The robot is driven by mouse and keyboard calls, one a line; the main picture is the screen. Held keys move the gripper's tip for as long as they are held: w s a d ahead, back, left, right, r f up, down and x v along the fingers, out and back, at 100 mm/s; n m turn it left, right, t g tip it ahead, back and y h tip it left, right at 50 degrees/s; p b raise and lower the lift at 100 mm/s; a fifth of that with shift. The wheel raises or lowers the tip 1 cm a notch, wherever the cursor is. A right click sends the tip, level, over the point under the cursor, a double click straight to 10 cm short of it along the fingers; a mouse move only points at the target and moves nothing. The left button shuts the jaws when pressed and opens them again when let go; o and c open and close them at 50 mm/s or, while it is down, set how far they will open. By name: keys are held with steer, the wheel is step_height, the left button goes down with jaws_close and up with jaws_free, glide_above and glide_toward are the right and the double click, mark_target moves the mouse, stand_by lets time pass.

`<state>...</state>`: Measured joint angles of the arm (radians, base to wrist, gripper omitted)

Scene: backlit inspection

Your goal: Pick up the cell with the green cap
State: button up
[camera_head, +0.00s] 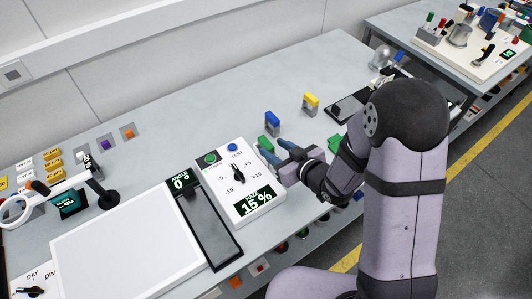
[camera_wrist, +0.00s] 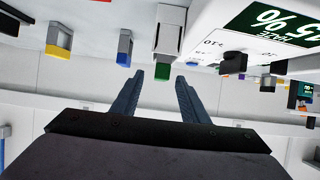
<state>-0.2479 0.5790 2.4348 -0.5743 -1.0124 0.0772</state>
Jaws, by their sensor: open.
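The cell with the green cap (camera_wrist: 162,72) shows in the wrist view with its grey body (camera_wrist: 168,35). The cap lies between my fingertips in that picture, with a gap on both sides. In the head view its green part (camera_head: 265,142) shows just beyond my fingertips, beside the white haze box; much of the cell is hidden there. My gripper (camera_head: 271,149) is open and empty, low over the table, and its two fingers reach toward the cell in the wrist view (camera_wrist: 160,78). I cannot tell how far apart they are in depth.
A blue-capped cell (camera_head: 272,122) and a yellow-capped cell (camera_head: 310,103) stand behind. The white haze box (camera_head: 240,185), reading 15 %, is close to my gripper. Another green item (camera_head: 335,141) is partly behind my arm. The table toward the wall (camera_head: 205,110) is clear.

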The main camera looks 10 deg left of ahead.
mark_target(269, 146)
steer(key=p+x, duration=0.1)
steer(key=x, duration=0.2)
steer(key=shift+a+r+p, duration=0.1)
steer(key=shift+a+p, duration=0.15)
steer(key=shift+p, duration=0.15)
steer(key=shift+x, duration=0.95)
steer(key=shift+d, duration=0.1)
jaws_close()
